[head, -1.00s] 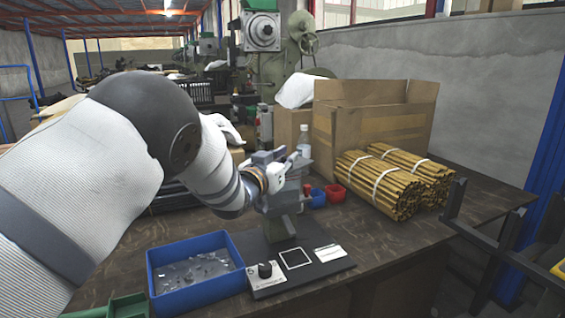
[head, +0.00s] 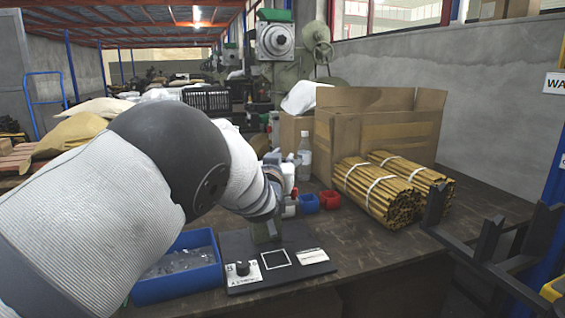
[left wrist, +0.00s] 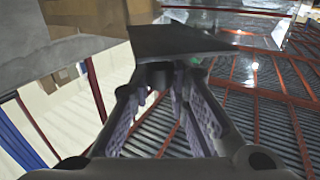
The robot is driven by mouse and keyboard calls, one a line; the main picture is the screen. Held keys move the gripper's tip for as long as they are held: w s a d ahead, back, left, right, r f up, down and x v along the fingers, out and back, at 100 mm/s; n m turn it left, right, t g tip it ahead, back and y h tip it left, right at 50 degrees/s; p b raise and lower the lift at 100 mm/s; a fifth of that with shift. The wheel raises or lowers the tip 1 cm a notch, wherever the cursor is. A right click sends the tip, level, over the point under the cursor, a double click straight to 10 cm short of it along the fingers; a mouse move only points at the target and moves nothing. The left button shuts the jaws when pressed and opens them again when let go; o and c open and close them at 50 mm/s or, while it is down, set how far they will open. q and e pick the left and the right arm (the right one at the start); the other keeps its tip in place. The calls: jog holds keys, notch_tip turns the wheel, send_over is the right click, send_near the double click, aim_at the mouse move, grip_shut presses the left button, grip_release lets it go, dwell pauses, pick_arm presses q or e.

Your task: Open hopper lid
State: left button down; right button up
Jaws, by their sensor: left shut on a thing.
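My left gripper (left wrist: 160,88) shows in the left wrist view with its ridged purple-grey finger pads closed on a small dark knob (left wrist: 158,70). The knob sits on a flat dark plate that looks like the hopper lid (left wrist: 182,40). A clear box, likely the hopper (left wrist: 225,17), shows behind the plate; I cannot tell whether the two touch. In the head view the rivet press stands on a black base (head: 275,262) with a white square outline and a dial. My left arm hides most of the press, and the lid cannot be made out there. My right gripper is not in view.
A blue bin (head: 178,283) of small clear parts is left of the base. Small blue (head: 309,203) and red (head: 331,200) cups, a bottle (head: 304,158), a cardboard box (head: 378,130) and strapped stick bundles (head: 378,192) stand behind and right.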

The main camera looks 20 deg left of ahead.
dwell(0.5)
pick_arm(q)
jog(key=c, duration=1.5)
grip_release()
